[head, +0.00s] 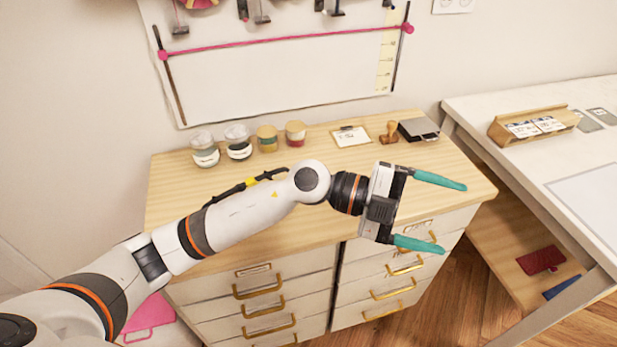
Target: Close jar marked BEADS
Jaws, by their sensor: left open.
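Several small jars stand in a row at the back left of the wooden cabinet top. The leftmost jar (205,150) and the one beside it (238,142) have pale or clear upper parts. The third jar (267,138) and the fourth jar (295,133) have tan tops. The labels are too small to read, so I cannot tell which is marked BEADS. My left gripper (430,213) is open and empty, with teal fingers spread apart, over the cabinet's front right edge. It is well away from the jars. My right gripper is not in view.
The cabinet top (180,185) is clear in front of the jars. A clipboard (351,136), a wooden stamp (390,133) and a dark grey-topped box (418,130) stand at the back right. A white table (470,112) with a wooden card holder (535,127) is at right.

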